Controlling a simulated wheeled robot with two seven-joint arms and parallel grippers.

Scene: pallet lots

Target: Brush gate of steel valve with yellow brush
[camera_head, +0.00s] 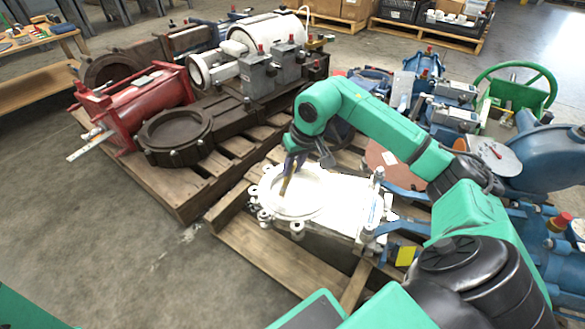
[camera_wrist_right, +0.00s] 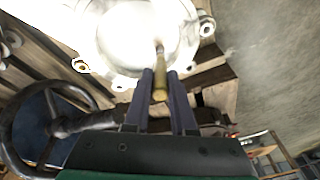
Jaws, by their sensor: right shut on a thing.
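The steel valve (camera_head: 345,207) lies on a pallet in the middle of the head view. Its light grey surface is washed out by bright light, and its round gate (camera_head: 296,190) faces up. My right gripper (camera_head: 292,163) is above the gate, shut on the yellow brush (camera_head: 286,184), which points down at the gate. In the right wrist view the brush (camera_wrist_right: 160,88) sits between the two dark fingers (camera_wrist_right: 160,78), its tip against the bright round gate (camera_wrist_right: 138,32). Glare hides whether the tip touches. My left gripper is out of view.
A red valve (camera_head: 140,105) and a dark round flange (camera_head: 177,135) stand on the pallet behind left. Blue machinery (camera_head: 550,155) and a green handwheel (camera_head: 518,82) crowd the right. A dark handwheel (camera_wrist_right: 25,135) shows in the wrist view. The concrete floor (camera_head: 90,230) at left is clear.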

